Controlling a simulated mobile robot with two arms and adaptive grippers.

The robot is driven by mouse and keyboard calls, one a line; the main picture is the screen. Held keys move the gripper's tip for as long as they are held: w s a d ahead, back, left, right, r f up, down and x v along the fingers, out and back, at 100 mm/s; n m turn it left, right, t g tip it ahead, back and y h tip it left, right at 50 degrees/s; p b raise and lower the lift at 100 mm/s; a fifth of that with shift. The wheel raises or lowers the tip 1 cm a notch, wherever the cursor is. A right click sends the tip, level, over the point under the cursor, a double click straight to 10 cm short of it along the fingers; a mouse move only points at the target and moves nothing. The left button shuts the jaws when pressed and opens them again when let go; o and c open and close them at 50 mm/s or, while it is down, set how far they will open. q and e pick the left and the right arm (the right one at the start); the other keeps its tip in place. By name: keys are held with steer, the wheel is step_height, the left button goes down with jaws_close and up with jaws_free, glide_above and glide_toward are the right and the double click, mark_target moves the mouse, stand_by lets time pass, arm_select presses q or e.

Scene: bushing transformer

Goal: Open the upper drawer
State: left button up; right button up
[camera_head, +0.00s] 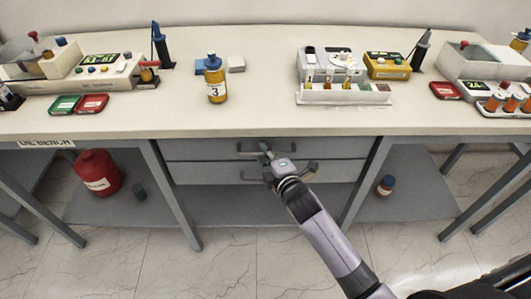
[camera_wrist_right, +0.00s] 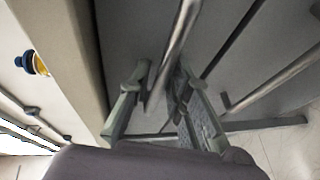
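The upper drawer (camera_head: 205,149) is a grey front just under the bench top, and it looks shut. Its bar handle (camera_head: 250,148) is partly hidden by my right gripper (camera_head: 268,154). In the right wrist view, the upper handle (camera_wrist_right: 178,45) runs between the two fingers of my right gripper (camera_wrist_right: 160,85). The fingers stand apart on either side of the bar, with a gap visible; whether one touches it I cannot tell. My left gripper is in neither view.
The lower drawer (camera_head: 205,172) with its own handle (camera_wrist_right: 275,78) sits directly below. Bottle "3" (camera_head: 215,85) stands on the bench top (camera_head: 250,118) above. A red can (camera_head: 97,172) is on the left shelf and a small bottle (camera_head: 385,185) on the right.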

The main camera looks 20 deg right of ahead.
steer(key=shift+c, duration=0.4)
jaws_close()
